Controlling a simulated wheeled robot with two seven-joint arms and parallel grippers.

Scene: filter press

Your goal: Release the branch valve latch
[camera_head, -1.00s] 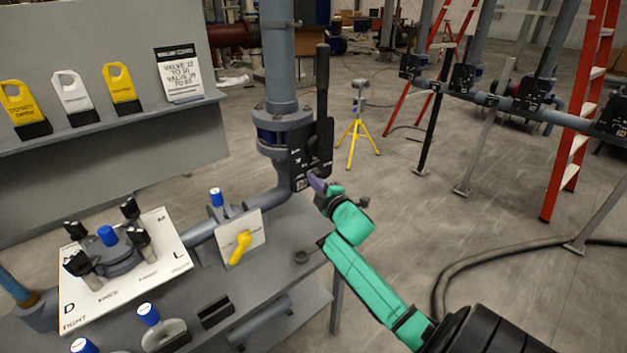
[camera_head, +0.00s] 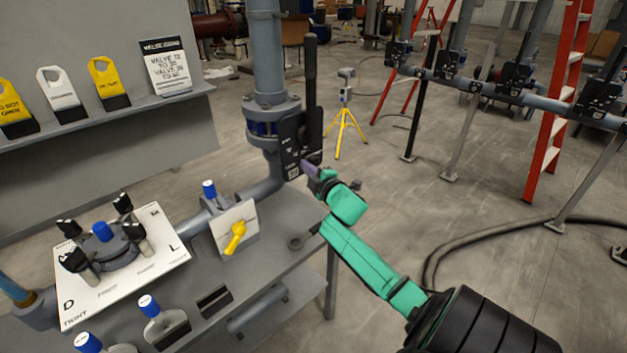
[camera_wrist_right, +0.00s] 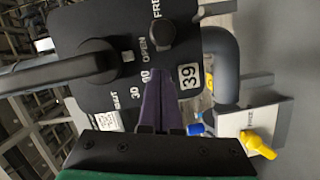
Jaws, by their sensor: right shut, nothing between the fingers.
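The branch valve's black plate (camera_head: 293,150) is on the grey vertical pipe, with a long black lever (camera_head: 311,85) standing upright. In the right wrist view the plate (camera_wrist_right: 118,25) reads 39, OPEN, SHUT and FREE. The lever (camera_wrist_right: 60,72) runs left from its hub there. A small black latch knob (camera_wrist_right: 160,33) sits between OPEN and FREE. My right gripper (camera_head: 309,167) is at the plate's lower right. Its purple fingers (camera_wrist_right: 158,82) are shut and empty, tips just below the knob in the picture. Whether they touch the plate I cannot tell. My left gripper is not in view.
A yellow handle (camera_head: 236,238) on a white plate sits left of my gripper. A grey bench (camera_head: 290,215) carries a round fitting with black knobs (camera_head: 102,245). Tags stand on a shelf (camera_head: 120,120) behind. Open floor lies right, with a yellow tripod (camera_head: 345,135).

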